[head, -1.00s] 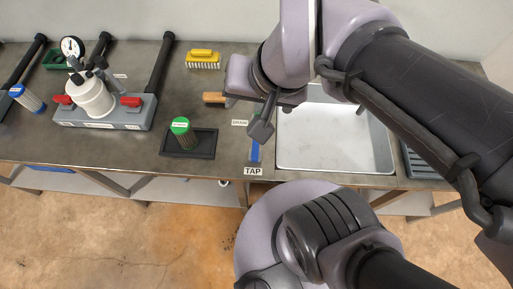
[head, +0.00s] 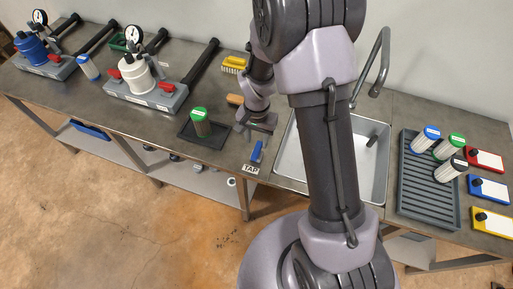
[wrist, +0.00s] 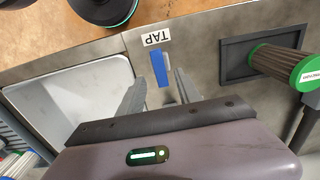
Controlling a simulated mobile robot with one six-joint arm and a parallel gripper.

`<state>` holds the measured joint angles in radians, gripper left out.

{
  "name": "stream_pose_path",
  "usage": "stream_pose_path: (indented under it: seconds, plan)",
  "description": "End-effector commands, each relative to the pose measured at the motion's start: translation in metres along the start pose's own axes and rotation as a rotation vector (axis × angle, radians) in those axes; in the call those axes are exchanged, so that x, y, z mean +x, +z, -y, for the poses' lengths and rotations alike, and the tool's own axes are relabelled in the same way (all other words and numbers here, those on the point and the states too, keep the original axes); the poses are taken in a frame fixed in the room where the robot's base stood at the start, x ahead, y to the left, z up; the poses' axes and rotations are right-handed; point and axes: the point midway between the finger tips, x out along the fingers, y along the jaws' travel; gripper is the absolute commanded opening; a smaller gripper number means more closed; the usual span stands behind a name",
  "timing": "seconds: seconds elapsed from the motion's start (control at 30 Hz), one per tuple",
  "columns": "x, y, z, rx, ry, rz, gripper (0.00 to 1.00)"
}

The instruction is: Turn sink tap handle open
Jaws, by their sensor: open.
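The blue tap handle (head: 257,152) stands at the front edge of the bench, left of the sink (head: 378,190), by the TAP label (head: 250,169). In the wrist view the blue handle (wrist: 159,68) lies ahead of my gripper (wrist: 158,88), between the lines of its two fingers. The fingers are apart with nothing held. I cannot tell whether a finger touches the handle. A curved grey faucet (head: 383,62) rises behind the sink.
A green-capped filter (head: 200,122) stands in a black tray (head: 186,133) left of the handle. A yellow brush (head: 233,64) lies behind. Filter housings (head: 137,77) stand at the left. A ribbed rack (head: 424,196) with several filters is right of the sink.

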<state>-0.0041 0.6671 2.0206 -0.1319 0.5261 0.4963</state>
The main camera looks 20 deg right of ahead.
Motion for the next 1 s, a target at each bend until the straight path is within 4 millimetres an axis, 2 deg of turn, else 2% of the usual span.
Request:
stream_pose_path:
  seconds: [0.03,0.2,0.37,0.6,0.8,1.0]
  plan:
    - [0.016,0.001,0.000,0.000,0.002,0.002,0.41]
    - [0.043,0.000,0.000,0.001,0.000,0.001,0.41]
    - [0.052,0.000,0.000,0.000,-0.001,0.000,0.41]
    - [0.052,0.000,0.000,0.000,-0.001,0.000,0.41]
    - [0.051,0.000,0.000,0.000,-0.001,0.000,0.02]
    - [0.051,0.000,0.000,-0.001,-0.001,0.000,0.00]
